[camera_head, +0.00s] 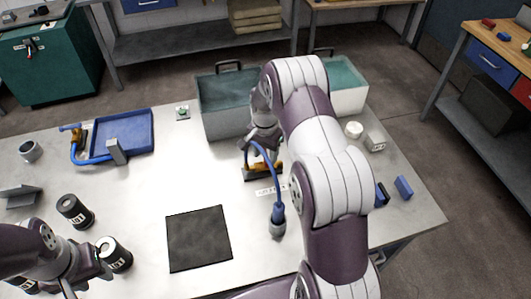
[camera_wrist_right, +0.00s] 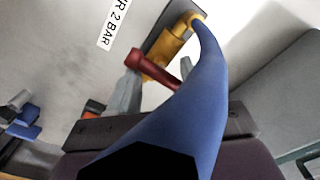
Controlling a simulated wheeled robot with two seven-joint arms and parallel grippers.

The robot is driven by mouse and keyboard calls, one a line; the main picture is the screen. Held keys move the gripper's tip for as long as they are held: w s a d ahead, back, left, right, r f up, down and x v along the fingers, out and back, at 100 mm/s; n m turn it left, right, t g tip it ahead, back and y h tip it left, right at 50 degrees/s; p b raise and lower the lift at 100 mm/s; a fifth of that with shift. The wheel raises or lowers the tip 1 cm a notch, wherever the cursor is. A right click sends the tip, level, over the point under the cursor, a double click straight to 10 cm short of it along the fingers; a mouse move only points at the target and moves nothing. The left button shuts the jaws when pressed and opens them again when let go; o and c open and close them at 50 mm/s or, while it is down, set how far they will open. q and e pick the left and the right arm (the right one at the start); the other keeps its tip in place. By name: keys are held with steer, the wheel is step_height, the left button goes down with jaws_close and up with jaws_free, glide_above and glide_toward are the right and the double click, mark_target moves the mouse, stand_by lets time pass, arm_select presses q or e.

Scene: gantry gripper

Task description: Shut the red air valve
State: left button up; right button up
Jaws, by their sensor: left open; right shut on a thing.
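The red air valve (camera_wrist_right: 145,65) shows in the right wrist view as a short red lever beside the brass body (camera_wrist_right: 170,42), near a label ending in "R 2 BAR" (camera_wrist_right: 114,24). My right gripper (camera_wrist_right: 155,82) is at the lever and shut on it; the blue hose (camera_wrist_right: 205,90) partly hides the contact. In the head view my right gripper (camera_head: 260,150) is over the brass fitting (camera_head: 263,172), and the lever is hidden. My left gripper (camera_head: 90,272) is open at the lower left, close to a black labelled can (camera_head: 114,254).
Two bins (camera_head: 222,110) (camera_head: 350,98) stand behind my right arm. A black mat (camera_head: 198,238), a blue tray (camera_head: 124,132) and another can (camera_head: 74,210) are further left. The table between them is clear.

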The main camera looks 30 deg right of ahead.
steer(key=shift+m, duration=1)
steer(key=shift+s+m, duration=0.1)
steer(key=shift+m, duration=0.2)
